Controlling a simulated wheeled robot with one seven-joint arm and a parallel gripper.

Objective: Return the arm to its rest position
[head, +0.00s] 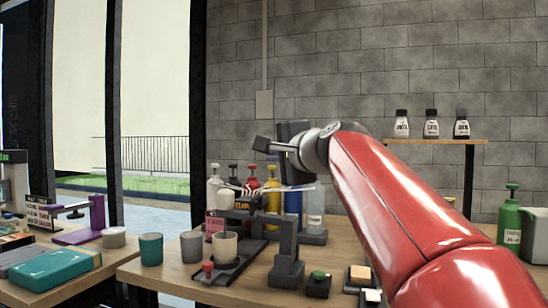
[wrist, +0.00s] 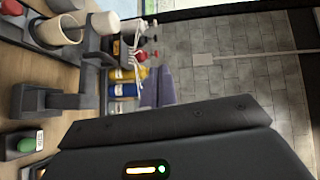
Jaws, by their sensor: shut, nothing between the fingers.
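My red arm reaches in from the lower right of the head view and rises over the wooden table. Its end, with my gripper (head: 264,142), is in the air above and behind the bench things, pointing left and away. My gripper is shut and holds nothing. In the wrist view its dark housing, with a green light, fills the bottom of the picture. It appears apart from the bottles and cups. The arm hides part of the table's right side.
Below stand a dark stand (head: 287,267), a beige cup (head: 223,247), a grey cup (head: 191,245), a teal cup (head: 151,249) and pump bottles (head: 272,188). A green-topped button box (head: 318,285) is in front. A shelf (head: 435,141) holds three small bottles. A green bottle (head: 509,217) stands right.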

